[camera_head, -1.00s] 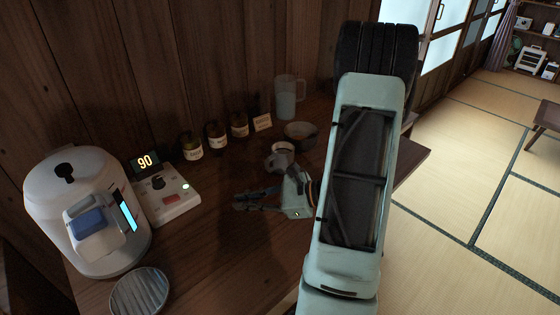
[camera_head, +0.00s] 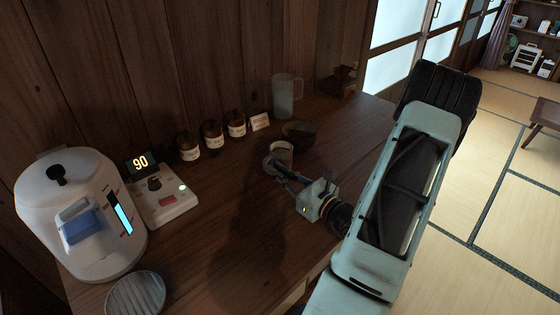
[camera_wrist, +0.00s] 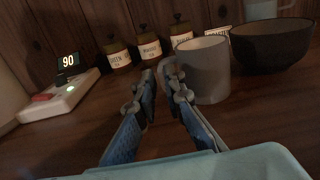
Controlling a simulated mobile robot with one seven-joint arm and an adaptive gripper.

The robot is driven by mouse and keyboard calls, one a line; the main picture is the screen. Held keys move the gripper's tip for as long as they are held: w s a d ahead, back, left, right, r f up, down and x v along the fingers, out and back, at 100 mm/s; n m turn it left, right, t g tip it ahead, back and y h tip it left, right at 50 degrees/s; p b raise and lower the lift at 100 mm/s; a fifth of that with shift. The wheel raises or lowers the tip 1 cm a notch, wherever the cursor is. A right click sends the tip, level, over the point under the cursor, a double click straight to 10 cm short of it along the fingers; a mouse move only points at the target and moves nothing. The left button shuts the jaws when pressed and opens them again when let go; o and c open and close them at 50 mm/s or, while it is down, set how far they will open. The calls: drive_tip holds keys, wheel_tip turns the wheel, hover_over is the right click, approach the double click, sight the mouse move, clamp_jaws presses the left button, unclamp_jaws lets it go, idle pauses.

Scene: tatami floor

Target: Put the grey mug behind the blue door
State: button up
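The grey mug (camera_head: 281,153) stands upright on the wooden counter, beside a dark bowl. In the wrist view the mug (camera_wrist: 207,70) is just right of my fingertips, with its handle side toward them. My gripper (camera_head: 276,172) is low over the counter at the mug's near left side. In the wrist view my gripper (camera_wrist: 160,78) has its two fingers angled inward with a narrow gap between the tips, at the handle. Whether the tips touch the handle is unclear.
The dark bowl (camera_head: 299,133) is right behind the mug. Labelled jars (camera_head: 212,134) and a clear jug (camera_head: 286,96) line the wall. A white dispenser (camera_head: 75,215), a control box showing 90 (camera_head: 165,203) and a round ribbed dish (camera_head: 136,294) are left. The counter's front middle is clear.

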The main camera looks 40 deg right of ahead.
sight(265, 160)
drive_tip(key=shift+w+a+r, duration=0.1)
drive_tip(key=shift+w+a, duration=0.1)
drive_tip(key=shift+w, duration=1.2)
drive_tip(key=shift+w+a, duration=0.2)
drive_tip(key=shift+w, duration=1.15)
drive_tip(key=shift+c, duration=0.5)
clamp_jaws()
drive_tip(key=shift+r, duration=0.1)
